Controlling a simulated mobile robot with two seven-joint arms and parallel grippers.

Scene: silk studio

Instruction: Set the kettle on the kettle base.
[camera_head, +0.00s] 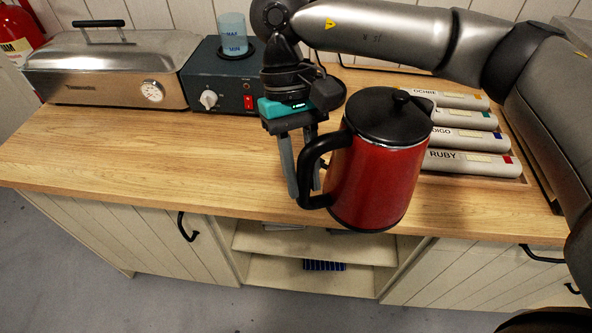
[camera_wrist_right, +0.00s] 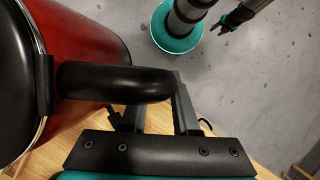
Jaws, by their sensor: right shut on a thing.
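The red kettle (camera_head: 378,172) with a black lid and black handle is upright near the counter's front edge in the head view. My right gripper (camera_head: 305,188) is shut on the kettle's handle, left of its body. In the right wrist view the handle (camera_wrist_right: 110,82) runs from the red body (camera_wrist_right: 85,40) to between my right gripper's fingers (camera_wrist_right: 165,105). The gap under the kettle is hard to judge. My left gripper is not in the head view.
A steel cooker (camera_head: 105,72) and a dark blue unit (camera_head: 222,85) with a clear blue cup (camera_head: 233,35) stand at the back left. Labelled pale rolls (camera_head: 470,162) lie in a tray right of the kettle. The wooden counter (camera_head: 160,160) is clear at left.

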